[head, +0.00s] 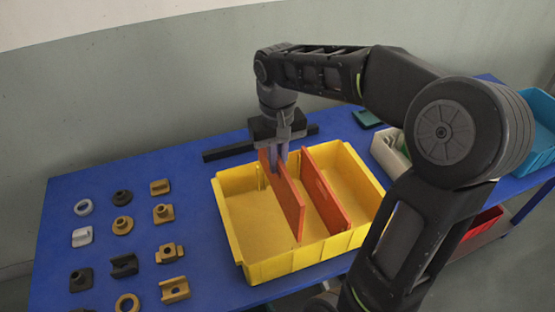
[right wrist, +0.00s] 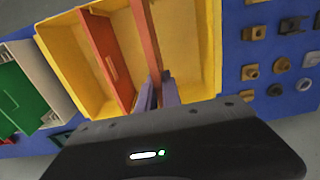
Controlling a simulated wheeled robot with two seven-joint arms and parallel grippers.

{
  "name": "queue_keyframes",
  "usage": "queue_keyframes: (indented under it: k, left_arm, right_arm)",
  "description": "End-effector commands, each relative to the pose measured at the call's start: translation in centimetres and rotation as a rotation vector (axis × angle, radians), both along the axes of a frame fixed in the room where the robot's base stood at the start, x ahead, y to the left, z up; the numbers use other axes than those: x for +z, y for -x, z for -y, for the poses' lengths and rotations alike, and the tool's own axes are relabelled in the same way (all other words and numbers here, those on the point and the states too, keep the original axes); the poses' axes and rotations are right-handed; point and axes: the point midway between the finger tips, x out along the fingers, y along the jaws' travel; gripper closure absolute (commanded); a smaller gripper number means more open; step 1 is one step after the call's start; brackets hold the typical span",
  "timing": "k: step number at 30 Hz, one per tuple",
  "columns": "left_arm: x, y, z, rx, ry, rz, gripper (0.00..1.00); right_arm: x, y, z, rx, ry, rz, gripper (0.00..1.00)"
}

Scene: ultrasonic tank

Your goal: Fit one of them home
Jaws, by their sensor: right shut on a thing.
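A yellow bin (head: 255,268) stands on the blue table; its rim also fills the upper middle of the right wrist view (right wrist: 62,50). Two flat orange divider panels are in it. My right gripper (head: 281,162) is shut on the top far end of the left panel (head: 288,205), which stands upright and slightly askew inside the bin. The right wrist view shows the fingers (right wrist: 158,92) around this panel (right wrist: 146,38). The second orange panel (head: 325,190) stands across the bin to the right, apart from the gripper. The panels' lower edges are partly hidden. My left gripper is not in view.
Several small metal and dark parts, such as a grey ring (head: 83,207) and a brass block (head: 175,290), lie in rows left of the bin. A cream box (head: 383,153), a green item (head: 365,119) and a blue bin (head: 541,107) are at the right.

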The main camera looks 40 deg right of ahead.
Motion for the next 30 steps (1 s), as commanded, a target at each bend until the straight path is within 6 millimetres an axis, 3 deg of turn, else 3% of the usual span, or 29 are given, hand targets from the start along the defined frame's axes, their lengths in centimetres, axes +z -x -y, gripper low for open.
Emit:
queue_keyframes:
  k: [30]
  left_arm:
    - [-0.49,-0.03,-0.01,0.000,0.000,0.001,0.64]
  right_arm:
    - [-0.75,0.00,-0.01,0.000,0.000,0.000,1.00]
